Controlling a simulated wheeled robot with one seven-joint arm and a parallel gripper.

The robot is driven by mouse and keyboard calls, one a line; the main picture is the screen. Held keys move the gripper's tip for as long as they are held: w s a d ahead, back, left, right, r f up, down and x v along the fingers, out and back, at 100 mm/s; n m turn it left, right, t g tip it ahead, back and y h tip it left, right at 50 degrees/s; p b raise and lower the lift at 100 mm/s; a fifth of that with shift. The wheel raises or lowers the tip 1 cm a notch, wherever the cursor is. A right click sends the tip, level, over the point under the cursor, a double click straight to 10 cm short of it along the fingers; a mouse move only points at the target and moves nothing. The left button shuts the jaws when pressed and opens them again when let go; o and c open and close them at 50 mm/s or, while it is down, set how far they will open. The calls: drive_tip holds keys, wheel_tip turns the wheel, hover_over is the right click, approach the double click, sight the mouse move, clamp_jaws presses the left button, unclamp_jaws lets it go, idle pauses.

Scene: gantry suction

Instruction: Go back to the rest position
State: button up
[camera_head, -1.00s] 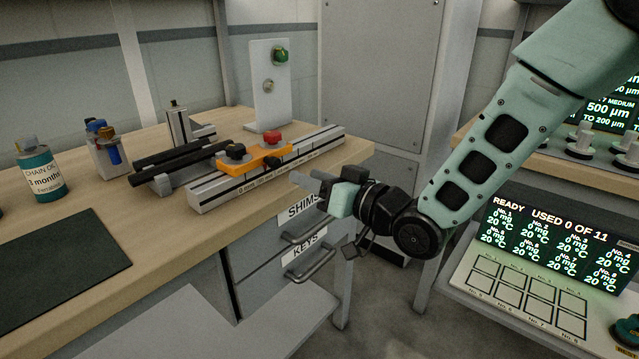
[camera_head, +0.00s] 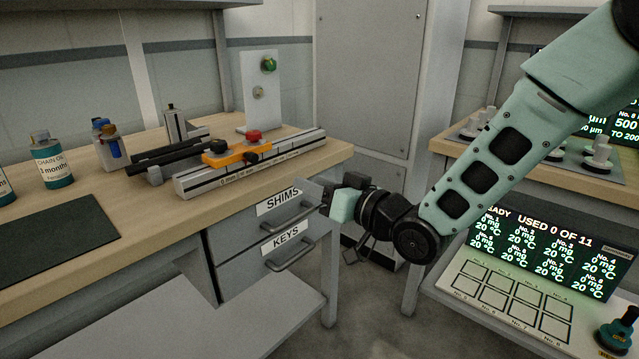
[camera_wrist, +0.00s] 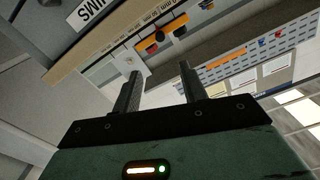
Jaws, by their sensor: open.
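My gripper (camera_head: 335,192) is in front of the workbench at its right end, close to the drawer labelled SHIMS (camera_head: 283,199) in the head view. In the wrist view my gripper (camera_wrist: 160,90) shows two dark fingers spread apart with nothing between them. Its fingertips are hard to make out in the head view. My arm reaches down from the upper right, with the elbow high.
The wooden workbench (camera_head: 150,215) carries a rail (camera_head: 290,150) with an orange carriage (camera_head: 237,153), and a can (camera_head: 52,162). Below SHIMS is the KEYS drawer (camera_head: 287,240). At right stands a lit display panel (camera_head: 545,235). Floor shows between the benches.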

drive_tip(key=s+d+f+g+h, duration=0.3)
drive_tip(key=s+d+g+h, duration=0.35)
drive_tip(key=s, duration=0.85)
drive_tip(key=s+d+f+g+h, duration=0.35)
drive_tip(key=s+d+h, duration=0.35)
drive_tip(key=s+d, duration=0.6)
wheel_tip(320, 180, up, 17)
drive_tip(key=s+p, duration=0.2)
drive_tip(key=p, duration=1.4)
drive_tip(key=shift+s+n+g, duration=0.3)
drive_tip(key=shift+g, duration=0.1)
drive_tip(key=shift+a, duration=0.1)
